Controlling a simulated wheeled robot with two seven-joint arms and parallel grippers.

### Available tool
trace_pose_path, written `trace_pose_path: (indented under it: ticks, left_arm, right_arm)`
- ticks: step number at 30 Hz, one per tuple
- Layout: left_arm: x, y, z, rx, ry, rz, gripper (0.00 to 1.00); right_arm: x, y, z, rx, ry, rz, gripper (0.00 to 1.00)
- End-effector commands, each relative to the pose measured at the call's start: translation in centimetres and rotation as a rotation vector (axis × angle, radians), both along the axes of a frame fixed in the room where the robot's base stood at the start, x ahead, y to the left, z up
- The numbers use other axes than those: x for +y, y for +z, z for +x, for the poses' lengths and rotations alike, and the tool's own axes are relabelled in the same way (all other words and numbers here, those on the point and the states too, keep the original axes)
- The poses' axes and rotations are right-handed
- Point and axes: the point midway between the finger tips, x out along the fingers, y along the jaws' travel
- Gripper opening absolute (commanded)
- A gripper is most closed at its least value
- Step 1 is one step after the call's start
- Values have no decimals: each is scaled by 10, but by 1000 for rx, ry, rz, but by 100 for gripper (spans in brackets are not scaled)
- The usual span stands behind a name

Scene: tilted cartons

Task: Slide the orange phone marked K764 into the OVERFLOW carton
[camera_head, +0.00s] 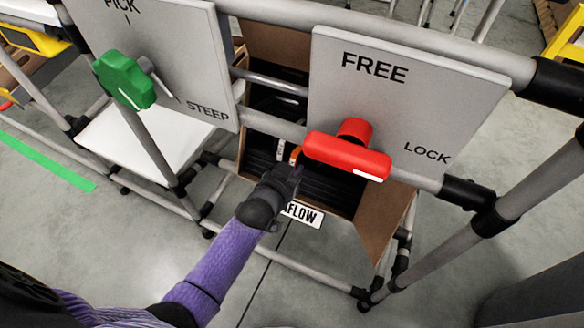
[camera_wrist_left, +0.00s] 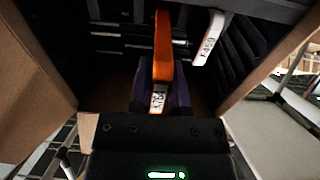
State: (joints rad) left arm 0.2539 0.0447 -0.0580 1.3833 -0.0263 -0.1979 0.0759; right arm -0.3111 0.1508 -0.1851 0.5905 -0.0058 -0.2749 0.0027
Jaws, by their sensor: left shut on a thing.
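The orange phone (camera_wrist_left: 163,52) is held between the two fingers of my left gripper (camera_wrist_left: 160,94). A white tag on its near end is only partly readable. In the head view a small orange piece of it (camera_head: 295,154) shows just past my left gripper (camera_head: 290,172). The brown carton (camera_head: 385,222) has a dark ribbed inside and a front label (camera_head: 303,215) of which only "FLOW" shows. The gripper is at its open front, with carton walls on both sides in the wrist view and the phone pointing inward. My right gripper is out of view.
A pale phone-like item (camera_wrist_left: 207,42) with a tag stands inside the carton, right of the orange phone. A red handle (camera_head: 345,155) and the FREE/LOCK panel (camera_head: 410,90) overhang the carton. A green knob (camera_head: 124,80) and the STEEP panel are at left. Grey rack tubes surround the opening.

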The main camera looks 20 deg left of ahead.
Motion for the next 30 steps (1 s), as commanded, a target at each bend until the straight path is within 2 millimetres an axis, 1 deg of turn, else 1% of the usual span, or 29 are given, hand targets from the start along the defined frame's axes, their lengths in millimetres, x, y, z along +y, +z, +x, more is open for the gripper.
trace_pose_path:
  ticks: [8, 18, 23, 30]
  left_arm:
    - [0, -10, 11, 0, 0, 0, 0]
    - [-1, -19, 24, 0, 0, 0, 0]
    - [-1, -21, 28, 0, 0, 0, 0]
    - [-1, -20, 29, -1, 0, 0, 0]
  right_arm:
    - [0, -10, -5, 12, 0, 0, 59]
    - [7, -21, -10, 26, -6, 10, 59]
    - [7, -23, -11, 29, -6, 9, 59]
    - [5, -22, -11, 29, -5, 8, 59]
